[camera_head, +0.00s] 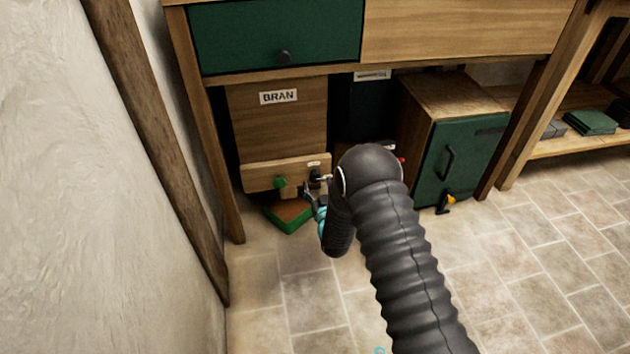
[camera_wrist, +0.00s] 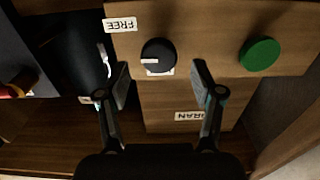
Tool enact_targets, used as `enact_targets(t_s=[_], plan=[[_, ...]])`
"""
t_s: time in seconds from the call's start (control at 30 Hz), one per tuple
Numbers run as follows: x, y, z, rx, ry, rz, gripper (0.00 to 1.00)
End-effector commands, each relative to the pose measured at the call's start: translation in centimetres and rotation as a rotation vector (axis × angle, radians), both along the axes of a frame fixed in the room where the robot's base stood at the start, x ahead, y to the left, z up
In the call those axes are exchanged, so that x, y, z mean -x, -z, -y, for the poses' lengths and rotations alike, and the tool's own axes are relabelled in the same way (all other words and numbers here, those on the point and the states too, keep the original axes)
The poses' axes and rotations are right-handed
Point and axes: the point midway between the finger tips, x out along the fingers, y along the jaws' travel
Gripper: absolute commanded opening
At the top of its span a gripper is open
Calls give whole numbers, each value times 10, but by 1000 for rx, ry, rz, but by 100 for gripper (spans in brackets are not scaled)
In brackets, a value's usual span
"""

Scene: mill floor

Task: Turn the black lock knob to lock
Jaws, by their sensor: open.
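The black lock knob (camera_wrist: 159,55) is round, with a white pointer line reaching toward its left side in the wrist view. It sits on a wooden panel (camera_wrist: 205,22) with a label (camera_wrist: 120,24) reading FREE, which appears upside down there. In the head view the knob (camera_head: 315,175) is partly hidden by my gripper. My gripper (camera_wrist: 160,85) is open, its two fingers apart on either side of the knob's line in the wrist view. I cannot tell whether they touch it. A white patch shows at the knob's lower edge.
A green knob (camera_wrist: 260,54) is on the same panel. The wooden bin front (camera_head: 280,125) is labelled BRAN. A green-doored cabinet (camera_head: 460,155) stands right, with an orange-and-black item (camera_head: 446,203) at its base. A green-edged tray (camera_head: 288,215) lies below the panel. Open tiled floor lies in front.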

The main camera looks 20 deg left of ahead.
Motion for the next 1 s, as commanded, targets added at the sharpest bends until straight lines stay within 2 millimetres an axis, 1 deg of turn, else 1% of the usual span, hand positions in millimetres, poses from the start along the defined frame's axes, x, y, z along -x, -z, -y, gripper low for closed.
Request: enact_targets(t_s=[0.03,0.1,0.2,0.33,0.57,0.6,0.67,0.7,0.77,0.8,0.83,0.87,0.9,1.0], plan=[[-7,0,-4,-2,0,3,66],[-13,0,-8,-2,0,3,66],[-20,0,-12,-1,0,2,66],[-24,0,-14,-1,0,1,66],[-25,0,-15,0,0,0,66],[-25,0,-15,0,0,0,64],[-24,0,-15,0,0,0,49],[-24,0,-15,0,0,0,39],[-24,0,-15,0,0,0,24],[-24,0,-15,0,0,0,14],[-24,0,-15,-1,0,1,8],[-24,0,-15,-1,-1,1,8],[-24,-1,-20,-1,-2,1,8],[-24,-1,-18,3,-3,3,8]])
